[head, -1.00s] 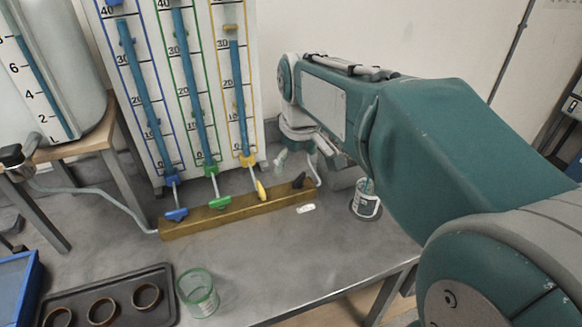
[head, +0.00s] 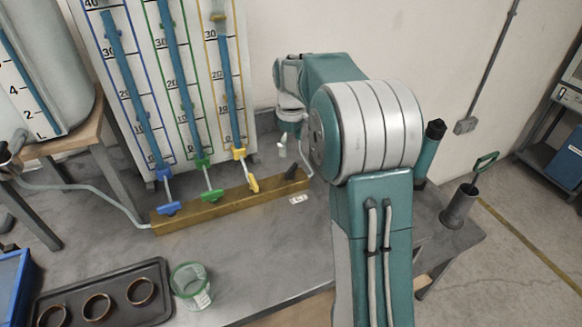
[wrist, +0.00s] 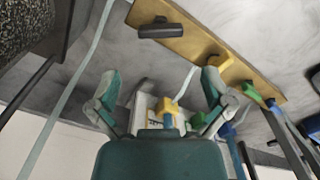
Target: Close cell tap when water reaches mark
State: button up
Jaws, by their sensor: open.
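A brass block (head: 215,207) on the bench carries a blue tap (head: 169,208), a green tap (head: 211,195) and a yellow tap (head: 253,184), plus a black handle (head: 293,174) at its right end. The blue and green handles lie crosswise; the yellow one points roughly along its pipe. Above stand three scaled tubes with blue water; the yellow-framed tube (head: 226,90) is filled to above 30, near a yellow marker (head: 217,17). In the wrist view, my gripper (wrist: 162,88) is apart from the black handle (wrist: 160,29) and the yellow tap (wrist: 221,64).
A green-rimmed beaker (head: 190,288) and a dark tray (head: 60,305) with brown rings stand at the front left. A tank (head: 35,70) on a wooden stand is at the left. A hose (head: 90,190) runs to the block.

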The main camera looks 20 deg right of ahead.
aim_at(291, 168)
notch_tip(291, 168, down, 8)
dwell(0.4)
jog(key=c, duration=0.9)
